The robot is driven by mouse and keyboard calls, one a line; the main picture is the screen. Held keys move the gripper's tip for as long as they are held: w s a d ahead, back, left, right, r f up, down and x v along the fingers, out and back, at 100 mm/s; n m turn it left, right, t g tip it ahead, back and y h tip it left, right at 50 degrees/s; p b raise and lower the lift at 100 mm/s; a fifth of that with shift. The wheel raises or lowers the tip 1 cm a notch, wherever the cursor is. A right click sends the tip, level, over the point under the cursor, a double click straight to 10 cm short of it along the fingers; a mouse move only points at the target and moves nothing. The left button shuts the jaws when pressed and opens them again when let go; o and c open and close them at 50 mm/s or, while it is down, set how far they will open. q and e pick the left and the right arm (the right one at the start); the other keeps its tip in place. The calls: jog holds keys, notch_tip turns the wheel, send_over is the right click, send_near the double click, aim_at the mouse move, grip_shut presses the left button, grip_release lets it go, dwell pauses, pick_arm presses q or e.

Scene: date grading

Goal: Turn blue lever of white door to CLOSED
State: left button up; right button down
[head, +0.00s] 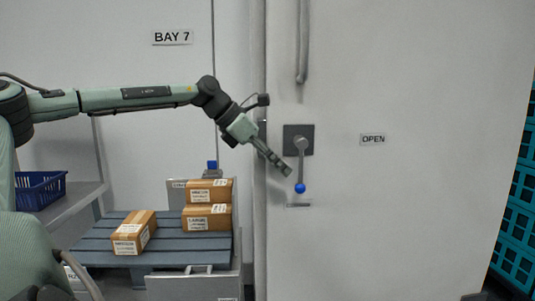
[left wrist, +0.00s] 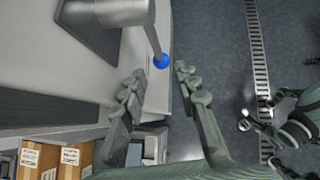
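The white door (head: 420,210) fills the right of the head view. Its lever (head: 302,165) hangs down from a dark square plate (head: 291,139) and ends in a blue ball (head: 300,188). A label (head: 372,139) to the right of the plate reads OPEN. A small plate (head: 298,205) below the ball is unreadable. My left gripper (head: 284,167) is just left of the lever's lower part. In the left wrist view its fingers (left wrist: 160,82) are apart and empty, with the blue ball (left wrist: 161,61) beyond the gap. Contact cannot be told.
A vertical handle (head: 302,45) is above the lever. At lower left, several cartons (head: 207,217) stand on a blue-grey slatted pallet (head: 95,246). A blue basket (head: 40,187) is farther left, teal crates (head: 515,215) far right. Probably my right arm (left wrist: 295,125) shows in the left wrist view.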

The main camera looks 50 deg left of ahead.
pick_arm(q)
jog(key=v, duration=0.4)
dwell(0.6)
